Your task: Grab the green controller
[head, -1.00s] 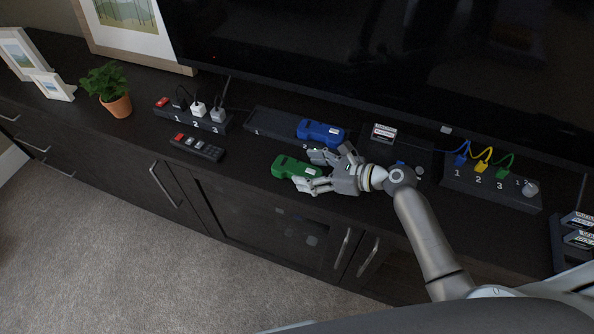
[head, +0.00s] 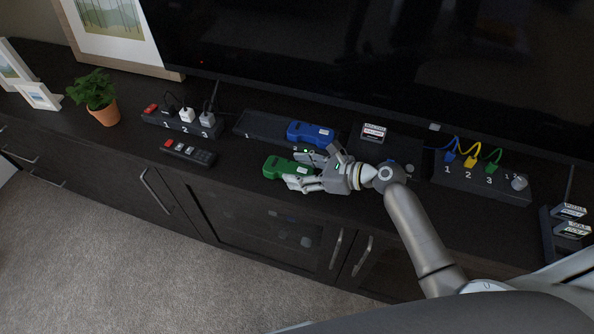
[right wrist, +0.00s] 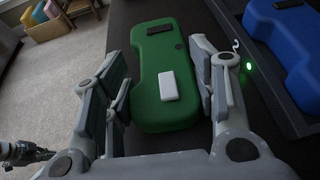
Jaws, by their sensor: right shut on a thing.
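The green controller (head: 278,166) lies on the dark cabinet top near its front edge, below the blue controller (head: 311,133). My right gripper (head: 299,171) reaches it from the right and is shut on it. In the right wrist view, the green controller (right wrist: 160,85), with a white label, sits between the two fingers of my right gripper (right wrist: 162,92). The blue controller (right wrist: 287,42) rests in a dark tray at the right there. The gripper hides part of the green controller's right end in the head view. My left gripper is not seen in the head view.
The dark numbered tray (head: 249,124) lies behind the gripper. A remote (head: 188,152), a power strip (head: 151,119) and a potted plant (head: 104,112) stand left. A cable box (head: 451,176) stands right. The TV (head: 300,60) bounds the back.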

